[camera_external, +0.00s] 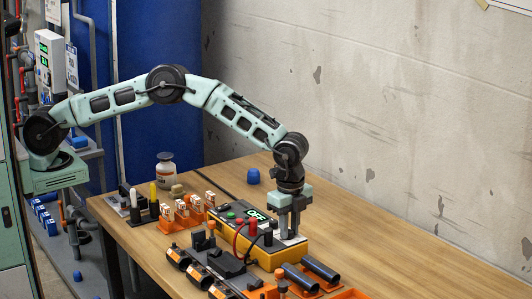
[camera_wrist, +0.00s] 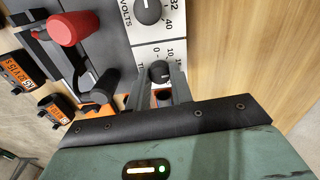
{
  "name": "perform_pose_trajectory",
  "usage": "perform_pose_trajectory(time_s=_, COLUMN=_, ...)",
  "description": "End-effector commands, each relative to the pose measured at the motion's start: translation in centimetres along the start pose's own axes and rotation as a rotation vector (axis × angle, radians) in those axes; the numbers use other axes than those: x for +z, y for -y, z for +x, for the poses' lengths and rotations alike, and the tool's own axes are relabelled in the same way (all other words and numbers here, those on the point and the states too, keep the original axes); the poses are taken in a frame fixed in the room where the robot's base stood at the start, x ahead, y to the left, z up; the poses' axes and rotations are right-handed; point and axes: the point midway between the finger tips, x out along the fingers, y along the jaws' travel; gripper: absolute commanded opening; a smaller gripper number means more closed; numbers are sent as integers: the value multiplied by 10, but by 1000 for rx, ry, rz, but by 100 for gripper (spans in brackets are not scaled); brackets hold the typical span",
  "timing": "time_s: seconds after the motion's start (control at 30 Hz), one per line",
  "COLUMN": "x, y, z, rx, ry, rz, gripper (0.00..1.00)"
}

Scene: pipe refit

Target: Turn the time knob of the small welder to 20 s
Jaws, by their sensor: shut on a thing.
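The small welder (camera_external: 262,250) is a yellow and dark box on the table, with a green-lit display (camera_external: 256,214) that seems to read OFF. My gripper (camera_external: 290,232) points down at the white dial plate on its right end. In the wrist view the black time knob (camera_wrist: 160,72) sits on a white scale beside the partly hidden letters TI. My gripper's fingers (camera_wrist: 158,90) are on both sides of it and shut on it. Part of the scale is hidden, so I cannot read the setting. The larger volts knob (camera_wrist: 148,10) is just beyond, by the marks 32 and 40.
A red plug (camera_wrist: 72,28) and dark leads rise beside the dials. The table's right side is clear.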

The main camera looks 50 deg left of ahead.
Motion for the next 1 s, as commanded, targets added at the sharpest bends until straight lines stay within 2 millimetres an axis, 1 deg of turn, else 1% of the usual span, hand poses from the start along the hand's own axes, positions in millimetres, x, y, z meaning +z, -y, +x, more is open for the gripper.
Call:
perform_pose_trajectory(time_s=0.2, x=1, y=0, z=1, rx=3, ry=4, rz=202, gripper=0)
perform_pose_trajectory(time_s=0.5, x=2, y=0, z=1, rx=4, ry=4, rz=432, gripper=0)
perform_pose_trajectory(time_s=0.7, x=2, y=0, z=1, rx=3, ry=4, rz=530, gripper=0)
perform_pose_trajectory(time_s=1.0, x=2, y=0, z=1, rx=3, ry=5, rz=592, gripper=0)
